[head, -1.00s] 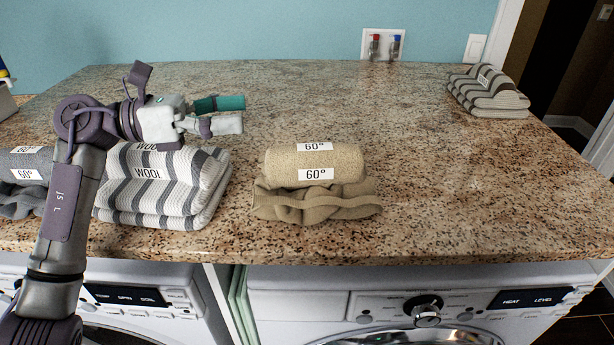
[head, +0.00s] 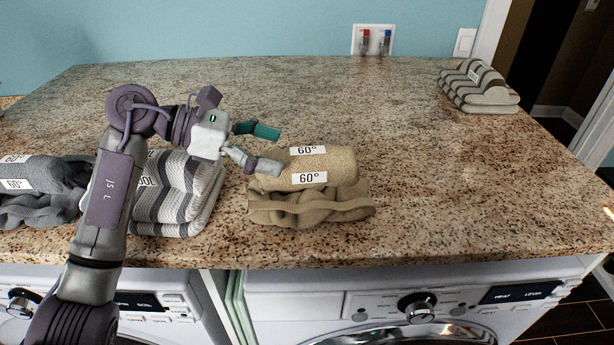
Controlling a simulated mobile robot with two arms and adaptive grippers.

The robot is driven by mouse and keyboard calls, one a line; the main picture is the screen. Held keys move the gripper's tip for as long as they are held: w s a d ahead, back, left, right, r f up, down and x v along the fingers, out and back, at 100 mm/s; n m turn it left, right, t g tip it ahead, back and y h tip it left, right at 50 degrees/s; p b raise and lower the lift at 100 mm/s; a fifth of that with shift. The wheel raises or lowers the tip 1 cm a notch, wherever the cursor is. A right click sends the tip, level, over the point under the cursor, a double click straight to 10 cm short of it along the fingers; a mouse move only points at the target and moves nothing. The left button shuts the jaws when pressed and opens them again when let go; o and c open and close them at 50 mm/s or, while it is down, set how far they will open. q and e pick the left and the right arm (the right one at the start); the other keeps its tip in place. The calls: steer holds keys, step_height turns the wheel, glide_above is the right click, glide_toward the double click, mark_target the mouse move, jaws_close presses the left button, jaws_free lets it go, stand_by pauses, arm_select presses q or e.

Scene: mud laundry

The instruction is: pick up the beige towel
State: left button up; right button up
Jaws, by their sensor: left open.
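The beige towel (head: 334,163) is rolled, with two white "60°" labels, and rests on top of a folded darker tan cloth (head: 310,207) on the counter. My left gripper (head: 272,151) reaches in from the left. Its fingers are apart and empty, pointing right, at the left end of the beige towel. The lower fingertip overlaps the towel's left edge in the picture; I cannot tell whether it touches. My right gripper is not in view.
A striped grey and white stack (head: 178,196) stands left of the towel, partly behind my left arm. Grey cloths (head: 40,180) lie at far left. A striped towel stack (head: 478,88) sits at the back right. The granite counter (head: 460,180) is clear to the right; washing machines stand below.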

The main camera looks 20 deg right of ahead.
mark_target(294, 157)
arm_select(q)
steer(key=p+x, duration=0.1)
steer(key=x, duration=0.2)
steer(key=shift+d+f+p, duration=0.25)
steer(key=shift+d+p, duration=0.1)
steer(key=shift+d+f, duration=0.2)
steer(key=shift+d, duration=0.05)
steer(key=shift+a, duration=0.15)
steer(key=c, duration=1.5)
jaws_close()
